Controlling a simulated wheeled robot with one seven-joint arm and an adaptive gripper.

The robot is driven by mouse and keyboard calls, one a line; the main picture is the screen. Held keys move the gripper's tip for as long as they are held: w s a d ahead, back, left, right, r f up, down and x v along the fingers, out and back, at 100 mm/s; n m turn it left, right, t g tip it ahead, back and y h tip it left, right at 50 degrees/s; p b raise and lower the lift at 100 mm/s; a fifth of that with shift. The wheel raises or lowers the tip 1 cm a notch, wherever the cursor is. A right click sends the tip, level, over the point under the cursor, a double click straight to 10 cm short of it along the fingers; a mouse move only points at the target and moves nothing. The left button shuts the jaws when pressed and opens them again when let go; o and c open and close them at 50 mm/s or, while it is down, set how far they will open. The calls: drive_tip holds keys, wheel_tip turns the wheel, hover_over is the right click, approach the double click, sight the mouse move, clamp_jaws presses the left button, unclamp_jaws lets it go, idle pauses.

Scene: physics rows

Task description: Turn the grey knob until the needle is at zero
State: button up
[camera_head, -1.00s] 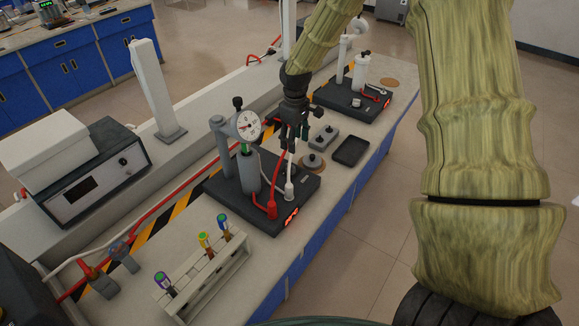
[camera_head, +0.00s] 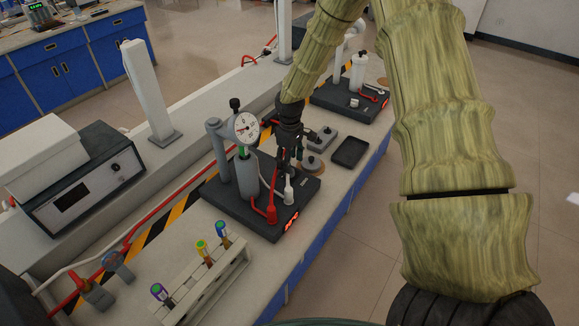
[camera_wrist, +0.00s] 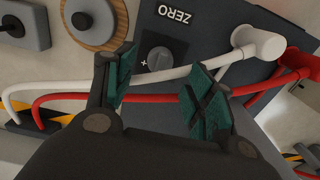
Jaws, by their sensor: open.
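The grey knob (camera_wrist: 160,59) sits on the dark instrument base (camera_wrist: 204,25) beside the printed word ZERO in the wrist view. My gripper (camera_wrist: 159,82) is open, with green-padded fingers apart. The knob shows between and beyond the fingertips, and nothing is held. In the head view my gripper (camera_head: 287,165) hangs over the right part of the base and hides the knob. The round white dial (camera_head: 246,128) with its needle stands on a post left of my gripper. The needle's exact reading is too small to tell.
A white cable (camera_wrist: 180,73) and a red cable (camera_wrist: 150,96) cross the base close to my fingers. A black tray (camera_head: 351,152) is to the right, and a tube rack (camera_head: 215,275) stands in front.

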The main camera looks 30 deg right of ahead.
drive_tip(key=shift+f+p, duration=0.6)
drive_tip(key=shift+f, duration=1.6)
drive_tip(key=c, duration=1.1)
